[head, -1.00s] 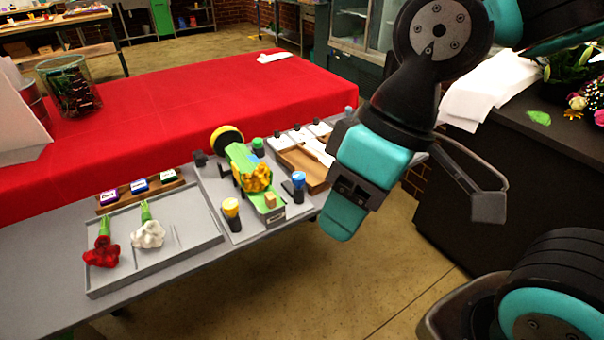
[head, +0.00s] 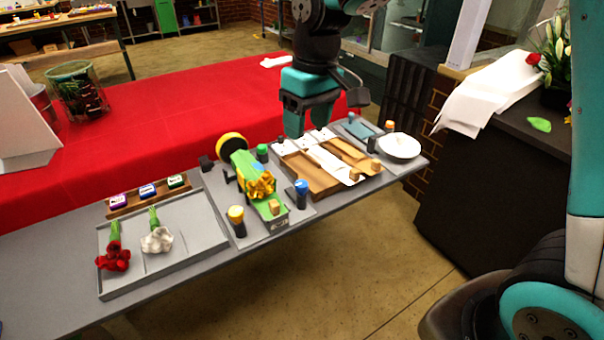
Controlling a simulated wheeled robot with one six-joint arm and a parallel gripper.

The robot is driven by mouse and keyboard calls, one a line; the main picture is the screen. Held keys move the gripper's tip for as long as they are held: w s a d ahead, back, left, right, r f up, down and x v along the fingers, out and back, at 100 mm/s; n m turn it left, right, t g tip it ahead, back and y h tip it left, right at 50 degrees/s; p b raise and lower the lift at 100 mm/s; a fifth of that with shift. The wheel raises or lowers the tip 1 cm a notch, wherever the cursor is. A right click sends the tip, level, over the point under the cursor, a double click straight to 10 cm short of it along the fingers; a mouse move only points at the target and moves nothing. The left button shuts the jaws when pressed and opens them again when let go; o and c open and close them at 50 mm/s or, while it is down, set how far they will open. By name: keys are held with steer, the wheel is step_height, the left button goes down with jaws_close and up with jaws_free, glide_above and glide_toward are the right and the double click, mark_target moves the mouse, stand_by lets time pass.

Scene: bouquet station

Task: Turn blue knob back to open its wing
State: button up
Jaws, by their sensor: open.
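The blue knob (head: 301,188) is a blue cap on a dark post. It stands at the right front of a green holder (head: 270,210) on a grey plate. Yellow flowers (head: 261,186) lie in the holder, with a green wrap behind them. How the knob's wing is set is too small to tell. My gripper (head: 294,120) is open and points down, above and behind the knob, near the back edge of the wooden tray. It is well apart from the knob, and its fingers partly overlap each other in this view.
An orange-yellow knob (head: 236,216) and a green knob (head: 262,151) stand around the holder. A wooden tray (head: 318,184) with white strips and a white bowl (head: 399,147) are to the right. A grey tray (head: 190,254) with red and white flowers is to the left.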

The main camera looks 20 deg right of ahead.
glide_above(302, 183)
step_height(302, 183, down, 2)
steer(key=shift+m+h, duration=0.4)
step_height(302, 183, down, 17)
steer(key=p, duration=0.3)
steer(key=shift+f, duration=0.15)
steer(key=c, duration=0.9)
